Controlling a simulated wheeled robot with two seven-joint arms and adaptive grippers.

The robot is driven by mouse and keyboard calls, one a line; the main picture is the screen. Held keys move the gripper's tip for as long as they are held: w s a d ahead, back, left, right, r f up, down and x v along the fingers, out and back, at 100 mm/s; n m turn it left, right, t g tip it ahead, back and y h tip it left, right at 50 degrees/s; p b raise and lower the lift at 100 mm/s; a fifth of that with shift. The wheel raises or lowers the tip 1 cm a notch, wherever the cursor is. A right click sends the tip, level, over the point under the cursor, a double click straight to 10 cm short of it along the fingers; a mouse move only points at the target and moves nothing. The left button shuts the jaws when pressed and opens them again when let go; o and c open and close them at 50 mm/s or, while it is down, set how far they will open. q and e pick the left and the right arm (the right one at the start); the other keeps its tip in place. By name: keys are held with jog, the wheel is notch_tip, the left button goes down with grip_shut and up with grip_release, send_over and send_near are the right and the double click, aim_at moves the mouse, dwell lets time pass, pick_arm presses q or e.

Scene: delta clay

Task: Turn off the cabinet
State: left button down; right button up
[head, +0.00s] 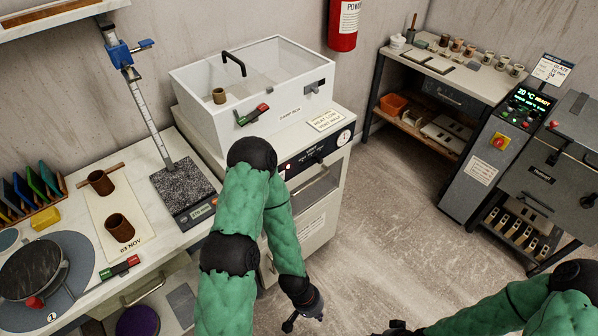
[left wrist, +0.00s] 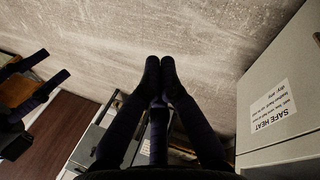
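The white cabinet (head: 328,190) stands mid-scene with a clear-lidded damp box on top. Its dark front panel (head: 316,152) carries a small red light and a round dial (head: 344,137). My left forearm hides the panel's left part.
A bench (head: 135,215) with a scale, cups and a banding wheel is at left. A grey kiln with a control box (head: 510,120) stands at right, beside a shelf table (head: 460,80). A red extinguisher (head: 343,25) hangs behind. The floor (head: 390,220) between is clear.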

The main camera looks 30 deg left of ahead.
pick_arm(q)
jog(key=shift+s, duration=0.15)
jog(key=w+a+r+m+t+y, duration=0.2)
jog(key=w+a+r+m+t, duration=0.25)
jog(key=w, duration=0.25)
jog(key=w+a+r+m+t+y, duration=0.25)
jog(key=w+r+m+t, duration=0.2)
jog(key=w, duration=0.25)
jog(key=a+r+m+t+y, duration=0.3)
jog(key=a+r+m+t, duration=0.1)
jog(key=r, duration=0.4)
jog(key=s+a+r+m+t+y, duration=0.1)
jog(key=a+r+m+t+y, duration=0.2)
jog(key=r, duration=0.5)
jog(key=shift+a+r+m+t+y+b, duration=0.15)
jog(key=shift+a+m+t+y+b, duration=0.35)
jog(key=shift+a, duration=0.35)
